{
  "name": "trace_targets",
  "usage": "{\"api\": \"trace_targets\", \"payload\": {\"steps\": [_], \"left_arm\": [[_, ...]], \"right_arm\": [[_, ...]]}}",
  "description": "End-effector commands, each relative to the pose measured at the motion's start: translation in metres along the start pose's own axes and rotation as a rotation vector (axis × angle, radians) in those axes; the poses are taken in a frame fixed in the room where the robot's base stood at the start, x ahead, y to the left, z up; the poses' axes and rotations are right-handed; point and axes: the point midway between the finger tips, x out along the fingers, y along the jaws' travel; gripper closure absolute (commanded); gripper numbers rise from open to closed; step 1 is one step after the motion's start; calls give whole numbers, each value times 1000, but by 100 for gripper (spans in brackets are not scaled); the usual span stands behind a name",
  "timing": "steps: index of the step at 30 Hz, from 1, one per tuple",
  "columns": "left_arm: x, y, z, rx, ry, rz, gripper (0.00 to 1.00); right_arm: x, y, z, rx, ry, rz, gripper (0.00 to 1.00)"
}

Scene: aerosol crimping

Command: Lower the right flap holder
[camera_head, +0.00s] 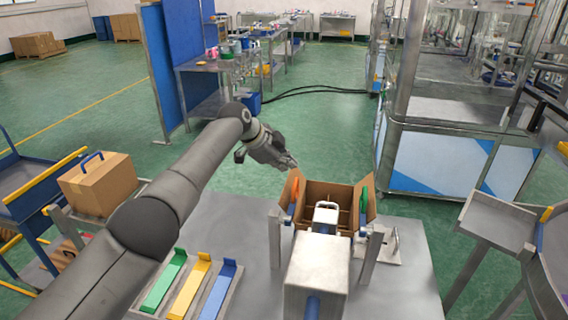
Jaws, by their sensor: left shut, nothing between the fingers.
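An open cardboard box (336,190) with inner dividers stands at the far edge of the grey table (235,225). Its side flaps stand up and out. An orange and blue part (293,193) is at the left flap, above another post (275,240). My left gripper (290,162) is shut and empty in the air, just up and left of the box's left flap, apart from it. My right gripper is not in view.
A metal machine block (317,270) with a handle stands in front of the box. Green (165,282), yellow (190,287) and blue (219,290) strips lie in a tray at the table's front left. A closed carton (98,185) is at left. A glazed metal enclosure (440,150) stands behind right.

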Motion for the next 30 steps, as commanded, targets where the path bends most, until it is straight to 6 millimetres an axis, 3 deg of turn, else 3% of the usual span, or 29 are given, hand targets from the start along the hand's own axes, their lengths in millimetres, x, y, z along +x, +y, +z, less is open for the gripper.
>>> {"api": "trace_targets", "payload": {"steps": [14, 21, 30], "left_arm": [[-8, -1, 0, 1, 3, -1, 100], [-31, 0, 1, 1, 0, -1, 100], [-78, -1, 1, 0, 1, -3, 100]], "right_arm": [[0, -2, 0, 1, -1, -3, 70], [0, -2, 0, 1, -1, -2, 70], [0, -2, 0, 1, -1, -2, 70]]}}
